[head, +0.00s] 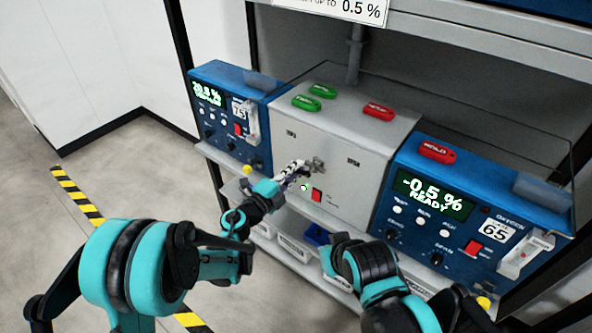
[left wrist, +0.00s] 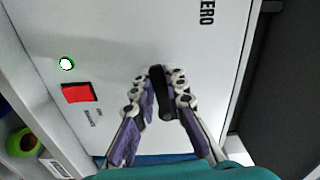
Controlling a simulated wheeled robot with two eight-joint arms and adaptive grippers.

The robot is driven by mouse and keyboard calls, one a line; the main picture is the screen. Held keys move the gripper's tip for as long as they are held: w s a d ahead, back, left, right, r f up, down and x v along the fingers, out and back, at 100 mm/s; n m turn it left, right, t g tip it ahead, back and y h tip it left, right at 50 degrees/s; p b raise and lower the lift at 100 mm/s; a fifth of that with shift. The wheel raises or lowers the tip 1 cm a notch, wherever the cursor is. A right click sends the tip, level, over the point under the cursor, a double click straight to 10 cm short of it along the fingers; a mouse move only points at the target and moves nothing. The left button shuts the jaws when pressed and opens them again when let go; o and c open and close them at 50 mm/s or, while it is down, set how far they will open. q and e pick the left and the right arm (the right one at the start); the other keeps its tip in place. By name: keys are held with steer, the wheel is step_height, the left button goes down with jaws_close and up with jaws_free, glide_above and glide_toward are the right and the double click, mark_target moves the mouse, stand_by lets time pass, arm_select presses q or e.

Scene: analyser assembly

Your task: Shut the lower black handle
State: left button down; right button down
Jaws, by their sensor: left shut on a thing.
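The black handle (left wrist: 156,82) is on the front of the light grey analyser box (head: 337,130). In the left wrist view it stands between the fingertips of my left gripper (left wrist: 160,88), which is shut on it. In the head view the same gripper (head: 304,170) reaches the box's front from the left, above a red switch (head: 317,195). The fingers cover part of the handle, and I cannot tell its exact angle. My right arm shows at the lower right, but no right fingers can be made out.
Blue units stand on both sides, left (head: 226,110) and right (head: 455,215), with displays and switches. Red (head: 379,111) and green (head: 314,103) tags lie on the box top. A lower shelf holds a blue bin (head: 317,235). A green round light (left wrist: 67,63) is near the red switch.

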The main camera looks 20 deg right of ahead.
arm_select(q)
steer(key=n, duration=0.1)
steer(key=f+n+b, duration=0.1)
steer(key=shift+s+d+n, duration=0.1)
steer(key=shift+n, duration=0.2)
steer(key=shift+s+d+f+n, duration=0.4)
steer(key=shift+s+n, duration=0.1)
steer(key=shift+n, duration=1.75)
steer(key=shift+s+d+f+n, duration=0.35)
steer(key=shift+s+f+n, duration=0.1)
steer(key=shift+n, duration=1.85)
steer(key=shift+s+d+f+n, duration=0.35)
steer(key=shift+s+n, duration=0.15)
steer(key=shift+n, duration=1.75)
steer(key=c, duration=1.5)
jaws_free()
steer(key=shift+c, duration=0.2)
